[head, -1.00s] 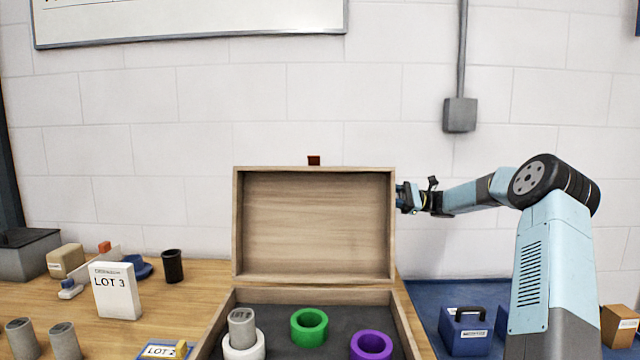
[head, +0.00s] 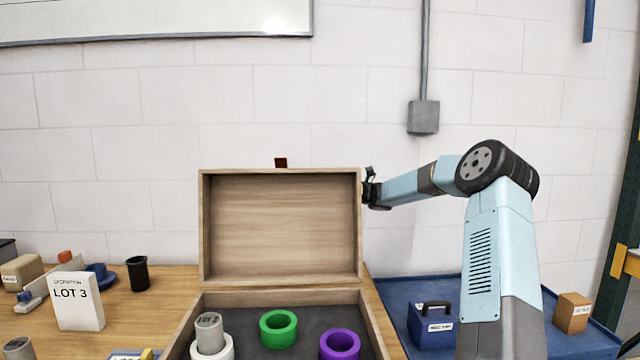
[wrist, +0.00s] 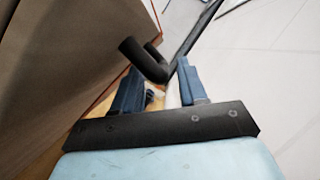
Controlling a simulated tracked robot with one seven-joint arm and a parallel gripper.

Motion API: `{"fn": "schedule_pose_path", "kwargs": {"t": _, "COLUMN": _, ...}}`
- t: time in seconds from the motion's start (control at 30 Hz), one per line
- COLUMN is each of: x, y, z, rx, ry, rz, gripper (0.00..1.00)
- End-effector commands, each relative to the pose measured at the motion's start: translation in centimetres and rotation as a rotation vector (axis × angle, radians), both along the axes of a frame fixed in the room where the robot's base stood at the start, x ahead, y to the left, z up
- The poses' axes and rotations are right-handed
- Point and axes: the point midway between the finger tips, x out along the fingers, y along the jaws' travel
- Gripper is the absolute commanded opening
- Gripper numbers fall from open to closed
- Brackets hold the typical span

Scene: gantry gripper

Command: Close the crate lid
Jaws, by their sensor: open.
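The wooden crate (head: 377,325) stands on the bench, with its lid (head: 280,230) open and upright at the back. A dark red tab (head: 281,162) sits on the lid's top edge. My gripper (wrist: 160,88) is open in the wrist view, beside a brown panel (wrist: 60,60) that looks like the lid's outer face.
Inside the crate are a green ring (head: 278,328), a purple ring (head: 340,344) and a grey cylinder (head: 209,332) in a white ring (head: 224,350). A LOT 3 box (head: 78,302) and black cup (head: 137,274) stand left. A blue case (head: 433,325) stands right.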

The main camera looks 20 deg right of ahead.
Motion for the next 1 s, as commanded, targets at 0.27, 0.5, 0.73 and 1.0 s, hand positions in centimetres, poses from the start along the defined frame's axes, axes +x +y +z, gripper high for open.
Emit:
{"fn": "schedule_pose_path", "kwargs": {"t": 0.27, "x": -0.1, "y": 2.0, "z": 0.6, "rx": 0.001, "ry": 0.001, "rz": 0.0, "gripper": 0.42}}
{"fn": "schedule_pose_path", "kwargs": {"t": 0.5, "x": -0.1, "y": 2.2, "z": 0.6, "rx": 0.001, "ry": 0.001, "rz": 0.0, "gripper": 0.42}}
{"fn": "schedule_pose_path", "kwargs": {"t": 0.73, "x": -0.1, "y": 2.2, "z": 0.6, "rx": 0.001, "ry": 0.001, "rz": 0.0, "gripper": 0.26}}
{"fn": "schedule_pose_path", "kwargs": {"t": 1.0, "x": -0.1, "y": 2.1, "z": 0.6, "rx": 0.0, "ry": 0.001, "rz": 0.0, "gripper": 0.0}}
